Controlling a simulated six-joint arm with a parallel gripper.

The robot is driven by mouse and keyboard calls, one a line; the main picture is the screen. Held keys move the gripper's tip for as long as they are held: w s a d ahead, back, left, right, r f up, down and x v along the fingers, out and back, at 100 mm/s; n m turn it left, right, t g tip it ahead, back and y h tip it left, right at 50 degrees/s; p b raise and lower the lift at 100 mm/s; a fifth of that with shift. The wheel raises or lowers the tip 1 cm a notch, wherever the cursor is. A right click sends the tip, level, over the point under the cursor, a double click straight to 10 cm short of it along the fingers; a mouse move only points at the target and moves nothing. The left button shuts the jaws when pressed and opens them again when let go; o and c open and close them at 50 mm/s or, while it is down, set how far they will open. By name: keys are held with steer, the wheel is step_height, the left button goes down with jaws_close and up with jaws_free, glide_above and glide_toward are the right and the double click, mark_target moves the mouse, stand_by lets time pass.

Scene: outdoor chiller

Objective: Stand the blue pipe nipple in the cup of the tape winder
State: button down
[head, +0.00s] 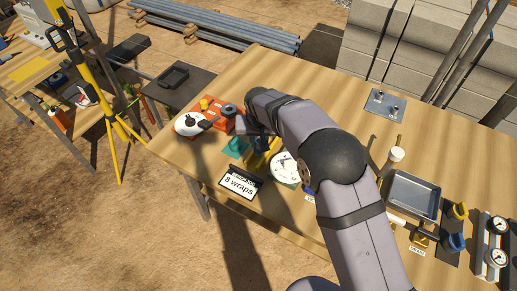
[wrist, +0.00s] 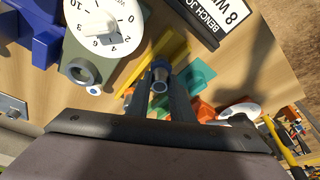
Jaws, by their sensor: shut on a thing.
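My gripper (wrist: 160,92) is shut on the blue pipe nipple (wrist: 160,76), whose round grey end shows between the fingers in the wrist view. In the head view my gripper (head: 244,125) is over the table's left part, and the nipple cannot be made out there. An orange unit with a white rounded top (head: 190,123), which looks like the tape winder, stands just left of my gripper. It also shows at the lower right in the wrist view (wrist: 238,111). I cannot make out its cup clearly. A teal block (head: 236,148) and a yellow bar (wrist: 156,62) lie close below the gripper.
A white dial (head: 284,167) and a black-framed sign reading "8 wraps" (head: 240,186) stand near the front edge. A grey tray (head: 412,195), a small plate (head: 385,104) and gauges (head: 497,240) are to the right. The table's back middle is clear.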

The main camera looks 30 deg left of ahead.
steer(key=shift+r+p, duration=1.3)
steer(key=shift+r, duration=1.15)
steer(key=shift+w+d, duration=0.3)
steer(key=shift+w, duration=0.1)
steer(key=w+d+r, duration=0.6)
steer(key=w+d, duration=0.4)
steer(key=d, duration=0.1)
steer(key=shift+w+p, duration=0.4)
steer(key=shift+p, duration=0.05)
steer(key=shift+a, duration=0.1)
